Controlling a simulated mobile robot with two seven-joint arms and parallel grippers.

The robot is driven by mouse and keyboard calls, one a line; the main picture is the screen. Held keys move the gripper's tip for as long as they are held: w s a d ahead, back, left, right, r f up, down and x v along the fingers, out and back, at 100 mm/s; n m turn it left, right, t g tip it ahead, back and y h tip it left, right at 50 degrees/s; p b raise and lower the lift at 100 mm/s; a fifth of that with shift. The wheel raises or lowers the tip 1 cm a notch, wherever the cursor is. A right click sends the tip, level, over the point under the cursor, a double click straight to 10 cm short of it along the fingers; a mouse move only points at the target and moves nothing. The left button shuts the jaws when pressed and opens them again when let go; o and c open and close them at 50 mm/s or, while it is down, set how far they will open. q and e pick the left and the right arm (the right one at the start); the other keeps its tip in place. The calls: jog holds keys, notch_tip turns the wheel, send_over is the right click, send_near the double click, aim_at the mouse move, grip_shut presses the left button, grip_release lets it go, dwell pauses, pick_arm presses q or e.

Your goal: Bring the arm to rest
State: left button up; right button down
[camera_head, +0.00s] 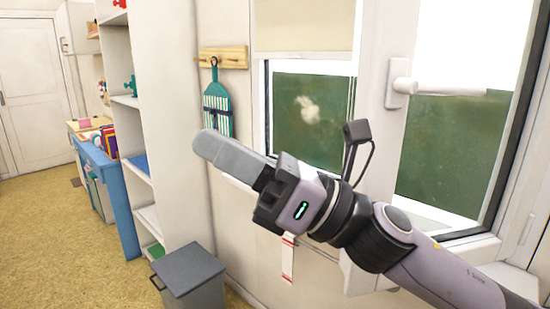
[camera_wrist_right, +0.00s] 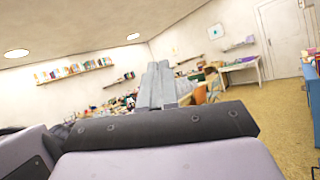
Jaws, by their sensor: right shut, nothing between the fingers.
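My right arm comes in from the lower right of the head view and reaches up and to the left, in front of the window. Its gripper (camera_head: 205,145) is shut and empty, with the fingers held together in the air. In the right wrist view the gripper's fingers (camera_wrist_right: 158,85) also lie side by side with nothing between them. Beyond them are the room's shelves and desks, some way off. My left gripper is not in the head view or the right wrist view.
A window (camera_head: 315,115) with a white handle is behind the arm. A white shelf unit (camera_head: 160,110) stands left of the gripper, and a grey bin (camera_head: 188,278) is below it. Open floor (camera_head: 50,230) lies at left.

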jog(key=w+d+f+m+t+h, duration=0.4)
jog(key=d+f+m+t+h, duration=0.55)
jog(key=m, duration=0.75)
jog(key=w+d+f+m+t+h, duration=0.35)
jog(key=d+f+m+h, duration=0.25)
jog(key=f+m+h, duration=0.8)
jog(key=s+d+f+m+g+y, duration=0.1)
jog(key=s+d+f+m+g, duration=0.2)
jog(key=s+d+f+m, duration=0.25)
jog(key=s+d+f+m+g, duration=0.35)
jog(key=f+m, duration=0.25)
jog(key=f, duration=0.3)
jog(key=s+d+f+m+g, duration=0.2)
jog(key=s+f+m+g, duration=0.15)
jog(key=s, duration=0.45)
jog(key=s+d+f+m+g, duration=0.25)
jog(key=s+f, duration=0.25)
jog(key=s, duration=0.3)
jog(key=w+a+f+t+y, duration=0.1)
jog(key=w+a+f+t, duration=0.2)
jog(key=w+f+t, duration=0.3)
jog(key=shift+w+a+f+n, duration=0.15)
jog(key=shift+f+n, duration=0.3)
jog(key=shift+f, duration=1)
jog(key=shift+t, duration=0.25)
